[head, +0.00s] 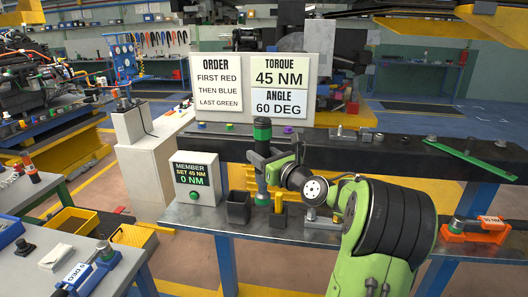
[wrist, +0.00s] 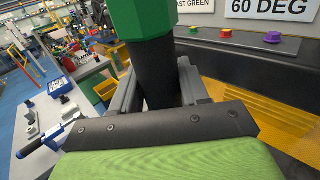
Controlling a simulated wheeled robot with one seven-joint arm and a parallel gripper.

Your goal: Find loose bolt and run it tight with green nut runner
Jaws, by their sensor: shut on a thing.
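The green nut runner (head: 262,133) is upright, with a green top and a dark body. My gripper (head: 268,165) is shut around its body, above the bench (head: 180,216); whether its lower end touches anything is unclear. In the wrist view the runner (wrist: 147,65) stands between the jaws of my gripper (wrist: 160,95). Behind it is a long dark beam (head: 400,153) with several bolt heads on top, one of them purple (head: 201,126). The wrist view shows a red bolt head (wrist: 226,33) and a purple one (wrist: 272,37). I cannot tell which bolt is loose.
A torque display (head: 195,180) reads 0 NM, set 45 NM. An order sign (head: 219,87) says red, blue, green. A black cup (head: 238,207) and a yellow holder (head: 278,215) stand close below my gripper.

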